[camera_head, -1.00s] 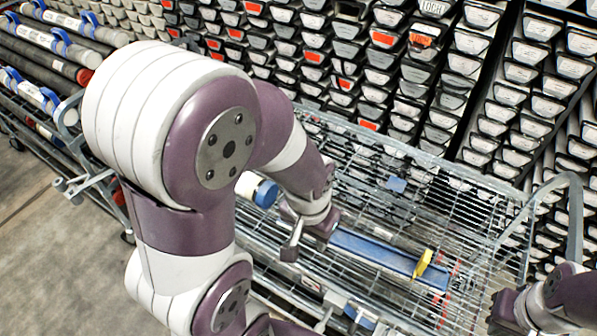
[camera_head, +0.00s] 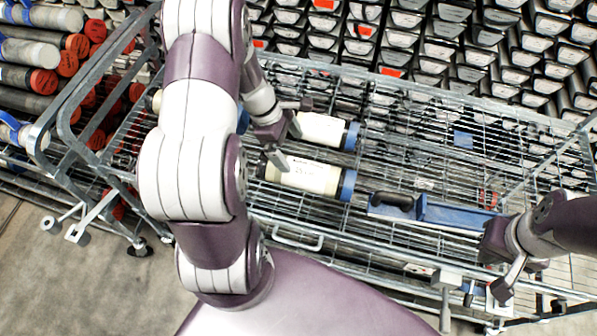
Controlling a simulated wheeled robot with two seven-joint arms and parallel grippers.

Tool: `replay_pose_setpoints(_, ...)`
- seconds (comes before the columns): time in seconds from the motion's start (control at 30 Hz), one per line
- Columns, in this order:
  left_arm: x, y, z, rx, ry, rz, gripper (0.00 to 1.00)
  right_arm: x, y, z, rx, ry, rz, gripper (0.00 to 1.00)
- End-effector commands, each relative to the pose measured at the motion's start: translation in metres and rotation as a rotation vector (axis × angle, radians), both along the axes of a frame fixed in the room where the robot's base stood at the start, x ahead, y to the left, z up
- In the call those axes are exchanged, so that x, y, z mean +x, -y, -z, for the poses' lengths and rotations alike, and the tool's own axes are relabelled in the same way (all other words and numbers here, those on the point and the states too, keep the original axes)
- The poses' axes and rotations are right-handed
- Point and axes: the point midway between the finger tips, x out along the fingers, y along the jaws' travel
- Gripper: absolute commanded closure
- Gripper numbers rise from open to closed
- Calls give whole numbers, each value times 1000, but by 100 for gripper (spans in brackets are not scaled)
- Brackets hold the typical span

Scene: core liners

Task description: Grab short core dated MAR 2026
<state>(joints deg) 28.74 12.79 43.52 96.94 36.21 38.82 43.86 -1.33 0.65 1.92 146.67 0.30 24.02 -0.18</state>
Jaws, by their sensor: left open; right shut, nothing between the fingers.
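Two short white core tubes with blue end caps lie in the wire cart, one behind the other: the rear core (camera_head: 322,130) and the front core (camera_head: 305,177). Both carry printed labels, but I cannot read a date on either. My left gripper (camera_head: 284,143) is open over their left ends. One finger is by the rear core and the other by the front core; I cannot tell whether they touch. My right gripper (camera_head: 503,286) is shut and empty at the cart's front right edge, apart from the cores.
A blue tray-like item (camera_head: 440,213) with a black handle lies in the cart right of the front core. The wire cart (camera_head: 300,240) has raised rims. Racks of labelled boxes (camera_head: 410,40) stand behind. Long tubes with red caps (camera_head: 45,55) lie on a rack at left.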

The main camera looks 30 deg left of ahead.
Motion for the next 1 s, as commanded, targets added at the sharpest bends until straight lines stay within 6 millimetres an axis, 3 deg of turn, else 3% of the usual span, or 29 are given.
replay_pose_setpoints(0.2,4,18,44,-3,-4,-7,0,0,0,-2,0,1,0,100)
replay_pose_setpoints(0.37,6,25,61,-1,-3,-2,0,0,0,-4,0,0,0,100)
replay_pose_setpoints(0.6,9,38,101,1,-2,-1,0,0,0,-8,0,0,0,100)
replay_pose_setpoints(0.87,10,40,106,1,0,-1,0,0,0,-8,0,0,0,100)
replay_pose_setpoints(1.0,10,40,106,1,-1,-1,42,0,0,-8,0,0,0,100)
